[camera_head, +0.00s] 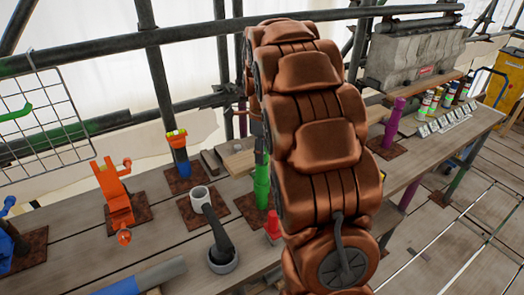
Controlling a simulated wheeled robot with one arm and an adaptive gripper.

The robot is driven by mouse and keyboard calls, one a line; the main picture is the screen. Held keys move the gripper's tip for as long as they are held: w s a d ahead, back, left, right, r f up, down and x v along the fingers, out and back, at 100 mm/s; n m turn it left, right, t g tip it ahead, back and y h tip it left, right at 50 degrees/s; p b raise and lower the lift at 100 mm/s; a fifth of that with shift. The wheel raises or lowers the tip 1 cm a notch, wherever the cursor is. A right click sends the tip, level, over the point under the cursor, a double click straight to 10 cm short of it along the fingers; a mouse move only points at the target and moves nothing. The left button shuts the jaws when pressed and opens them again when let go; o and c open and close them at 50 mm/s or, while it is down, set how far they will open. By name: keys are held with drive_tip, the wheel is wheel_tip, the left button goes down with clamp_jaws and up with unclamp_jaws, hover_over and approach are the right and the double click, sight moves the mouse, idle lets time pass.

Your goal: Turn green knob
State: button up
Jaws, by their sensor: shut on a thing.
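A green knob (262,181) stands upright as a post on a rusty square plate on the wooden bench, left of my copper arm. My gripper (261,152) shows as a narrow dark shape at the top of the green knob, just left of the arm. It is shut on the knob's upper part. The arm hides much of the gripper and the plate's right side, so the finger contact is not clear.
A red piece (272,225) stands close in front of the knob. To the left are a white-topped fitting (200,196), a dark lever (219,240), a blue post with a yellow-red top (179,152) and an orange valve (115,198). A purple post (394,122) stands right of the arm.

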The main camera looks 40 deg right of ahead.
drive_tip(key=shift+f, duration=0.1)
drive_tip(key=n+b, duration=0.3)
drive_tip(key=shift+f, duration=0.15)
drive_tip(key=n+b, duration=0.3)
drive_tip(key=n, duration=0.2)
drive_tip(key=shift+b, duration=0.3)
drive_tip(key=n+b, duration=0.2)
drive_tip(key=n, duration=0.3)
drive_tip(key=n+b, duration=0.1)
drive_tip(key=n, duration=0.4)
drive_tip(key=shift+r, duration=0.2)
drive_tip(key=n, duration=0.5)
drive_tip(key=shift+r+b, duration=0.1)
drive_tip(key=shift+b, duration=0.3)
drive_tip(key=n, duration=0.4)
drive_tip(key=n+p, duration=0.2)
drive_tip(key=n, duration=0.3)
drive_tip(key=shift+n, duration=0.4)
drive_tip(key=shift+n+p, duration=0.55)
drive_tip(key=shift+n, duration=1.35)
